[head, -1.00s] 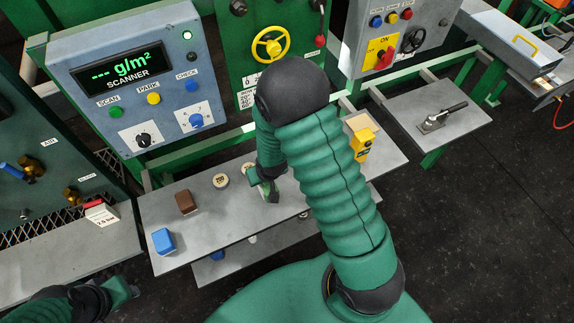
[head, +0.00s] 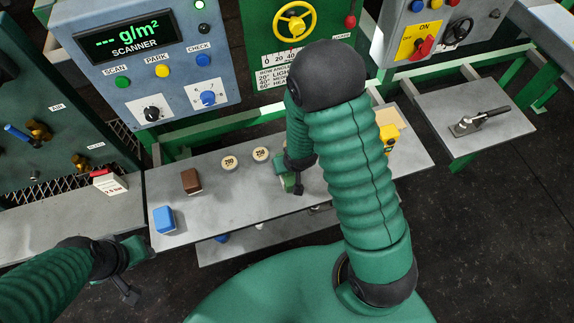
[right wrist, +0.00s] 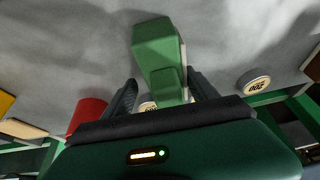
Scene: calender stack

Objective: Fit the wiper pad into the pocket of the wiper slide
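A green block with a pale side face (right wrist: 160,52) stands up between the two fingers of my right gripper (right wrist: 162,84) in the right wrist view; it may be the wiper pad. A gap shows on its left side, so the fingers look open around it. In the head view, the right gripper (head: 297,183) is low over the grey shelf (head: 225,205), partly hidden by my arm, beside the green block (head: 284,168). My left gripper (head: 126,290) hangs in front of the shelf's left end, small and dark. I cannot identify the wiper slide or its pocket.
On the shelf are a blue block (head: 163,219), a brown block (head: 191,181), two pale round discs (head: 229,161) (head: 261,154) and a yellow object (head: 389,134).

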